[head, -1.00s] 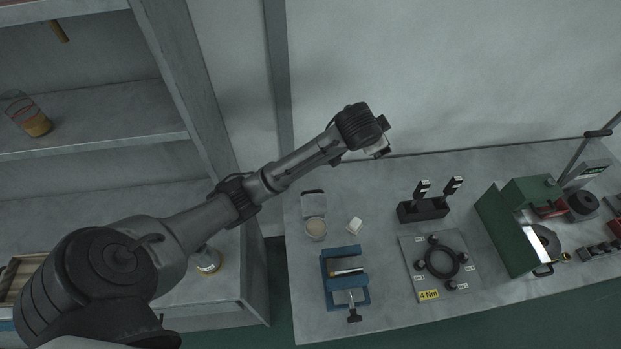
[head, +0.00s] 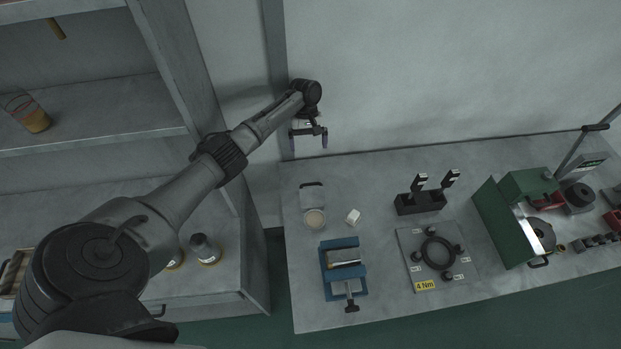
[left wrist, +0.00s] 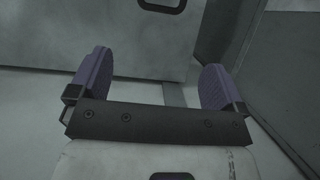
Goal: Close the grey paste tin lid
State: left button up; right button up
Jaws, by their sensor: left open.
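The grey paste tin (head: 314,219) stands near the left end of the bench, with pale paste showing in its round mouth. Its grey lid (head: 312,198) stands open on the side toward the wall, with a dark strip along its far edge. My left gripper (head: 308,146) is near the wall, beyond the lid in the head view and apart from it. Its jaws are open and empty. In the left wrist view its two purple-padded fingers (left wrist: 158,85) are spread wide with nothing between them. The tin is not clearly identifiable there. My right gripper is out of view.
A small white block (head: 353,216) lies right of the tin. A blue vise (head: 344,290) stands in front. Further right are a black stand (head: 420,204), a ring fixture plate (head: 416,270) and a green machine (head: 503,226). A shelf unit (head: 190,85) rises at left.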

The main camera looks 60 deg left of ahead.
pick_arm(q)
jog(key=b, duration=0.8)
send_near(312, 193)
notch_tip(312, 193, down, 6)
jog(key=w+a, duration=0.1)
jog(key=a, duration=0.1)
jog(key=shift+b+x, duration=0.8)
jog(key=shift+x, duration=0.4)
jog(key=shift+w+d+r, duration=0.1)
jog(key=shift+d, duration=0.1)
jog(key=shift+c, duration=0.2)
